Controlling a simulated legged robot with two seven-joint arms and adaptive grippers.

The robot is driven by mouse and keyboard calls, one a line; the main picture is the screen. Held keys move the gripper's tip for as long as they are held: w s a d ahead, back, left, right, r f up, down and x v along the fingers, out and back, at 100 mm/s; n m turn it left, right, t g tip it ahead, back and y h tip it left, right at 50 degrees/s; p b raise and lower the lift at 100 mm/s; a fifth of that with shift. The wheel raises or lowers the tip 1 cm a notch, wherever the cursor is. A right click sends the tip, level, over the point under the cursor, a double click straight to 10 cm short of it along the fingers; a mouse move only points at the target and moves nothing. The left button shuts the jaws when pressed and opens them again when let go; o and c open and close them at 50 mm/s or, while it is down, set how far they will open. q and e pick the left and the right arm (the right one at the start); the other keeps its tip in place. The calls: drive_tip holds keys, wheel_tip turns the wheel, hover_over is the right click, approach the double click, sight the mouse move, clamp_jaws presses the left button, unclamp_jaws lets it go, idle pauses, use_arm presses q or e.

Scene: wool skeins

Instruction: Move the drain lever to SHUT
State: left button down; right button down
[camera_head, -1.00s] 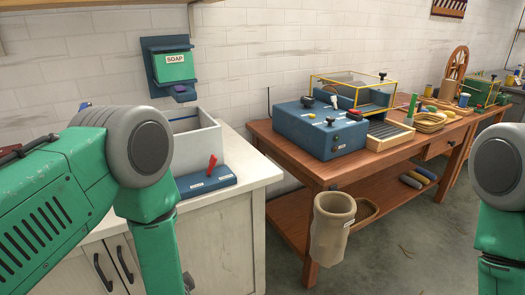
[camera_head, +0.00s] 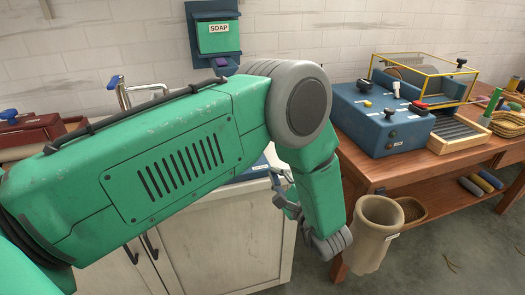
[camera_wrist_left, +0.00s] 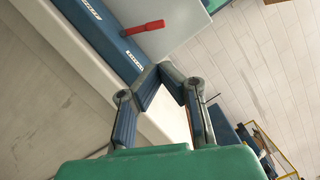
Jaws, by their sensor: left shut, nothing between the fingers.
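The red drain lever (camera_wrist_left: 143,28) sticks out from a long blue base (camera_wrist_left: 108,40) with two small white labels, seen in the left wrist view. The labels are too small to read. In the head view my green left arm hides the lever, and only a bit of the blue base (camera_head: 258,169) shows at the counter's edge. My left gripper (camera_wrist_left: 161,76) is shut and empty, its fingertips just short of the base and apart from the lever. In the head view the left gripper (camera_head: 281,180) is partly hidden by its own arm. My right gripper is out of view.
A soap dispenser (camera_head: 217,38) hangs on the tiled wall. A tap (camera_head: 122,92) stands behind my arm. A wooden table (camera_head: 357,168) to the right carries a blue machine (camera_head: 380,120).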

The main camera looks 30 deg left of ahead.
use_arm(q)
drive_tip(key=x, duration=0.9)
drive_tip(key=shift+w+a, duration=0.15)
drive_tip(key=shift+a, duration=0.1)
drive_tip(key=shift+w+a, duration=0.1)
drive_tip(key=shift+a, duration=0.25)
